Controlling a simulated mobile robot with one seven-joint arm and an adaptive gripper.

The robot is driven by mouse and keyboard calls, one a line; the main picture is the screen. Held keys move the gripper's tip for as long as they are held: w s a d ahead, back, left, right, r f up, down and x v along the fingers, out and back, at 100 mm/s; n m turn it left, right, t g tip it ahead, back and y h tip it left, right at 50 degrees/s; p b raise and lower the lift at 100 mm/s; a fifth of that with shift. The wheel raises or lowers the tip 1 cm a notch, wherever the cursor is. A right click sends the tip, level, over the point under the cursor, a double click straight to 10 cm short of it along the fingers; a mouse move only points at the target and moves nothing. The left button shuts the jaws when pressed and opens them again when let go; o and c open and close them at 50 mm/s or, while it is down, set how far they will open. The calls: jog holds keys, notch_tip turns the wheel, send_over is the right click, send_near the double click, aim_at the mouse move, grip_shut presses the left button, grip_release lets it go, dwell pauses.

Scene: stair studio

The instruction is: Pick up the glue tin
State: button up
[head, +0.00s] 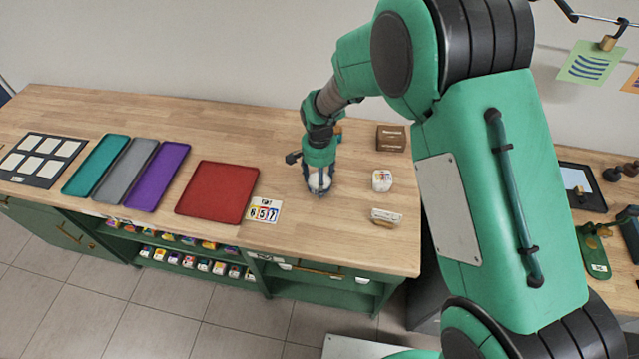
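My gripper (319,188) points down at the wooden counter, right of the red tray. A pale, round-looking object (319,180) shows between its fingers, low at the counter top. The fingers cover much of it, and I cannot tell whether they touch it or whether it is the glue tin. A small white container with a reddish mark (382,180) stands to the right of my gripper, apart from it. Its label is too small to read.
A brown box (390,138) stands behind the white container, and a white and tan block (386,217) lies in front. A number card (263,211), the red tray (217,192) and a purple tray (158,176) lie left. The counter's back strip is clear.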

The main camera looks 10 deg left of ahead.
jog(key=shift+r, duration=0.45)
notch_tip(320, 180, up, 3)
jog(key=shift+r+p, duration=0.1)
jog(key=shift+p, duration=0.6)
jog(key=s+d, duration=0.2)
jog(key=s, duration=0.2)
jog(key=s+d+p, duration=0.1)
jog(key=s+d, duration=0.2)
jog(key=s, duration=0.2)
jog(key=s+d+r+p, duration=0.1)
jog(key=s+d, duration=0.1)
jog(key=s, duration=0.3)
jog(key=shift+d, duration=0.3)
